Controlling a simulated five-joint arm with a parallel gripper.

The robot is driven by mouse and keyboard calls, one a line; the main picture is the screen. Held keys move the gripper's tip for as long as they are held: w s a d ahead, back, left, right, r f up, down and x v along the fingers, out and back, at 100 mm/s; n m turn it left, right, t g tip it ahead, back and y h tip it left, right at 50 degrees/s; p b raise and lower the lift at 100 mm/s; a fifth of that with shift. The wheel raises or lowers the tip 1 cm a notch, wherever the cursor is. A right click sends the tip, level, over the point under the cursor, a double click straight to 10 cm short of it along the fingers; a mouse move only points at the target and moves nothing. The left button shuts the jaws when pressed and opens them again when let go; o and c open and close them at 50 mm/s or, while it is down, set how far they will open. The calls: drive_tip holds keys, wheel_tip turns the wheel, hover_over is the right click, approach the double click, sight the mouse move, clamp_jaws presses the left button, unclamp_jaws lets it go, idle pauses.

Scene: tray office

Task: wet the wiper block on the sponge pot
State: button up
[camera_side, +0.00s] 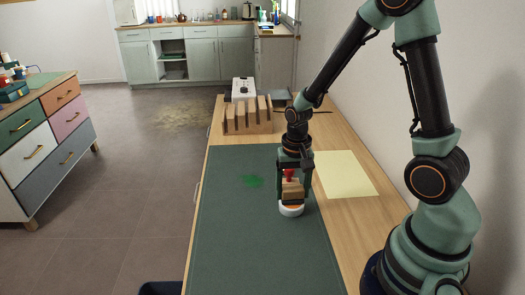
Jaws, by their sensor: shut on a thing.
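The wiper block (292,191) is a small wooden block with a red grip on top. My gripper (291,178) points down and is shut on it. The sponge pot (291,211) is a small white round pot with an orange-brown top, standing on the dark green mat (255,240). The block is right over the pot. I cannot tell from this angle whether the block's underside touches the sponge. The fingers partly hide the block's sides, and the block hides part of the pot's top.
A pale yellow sheet (345,174) lies to the right. A wooden slotted rack (249,117) and a white device (243,88) stand behind. The mat's front is clear.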

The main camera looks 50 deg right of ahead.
drive_tip(key=shift+r, duration=3.2)
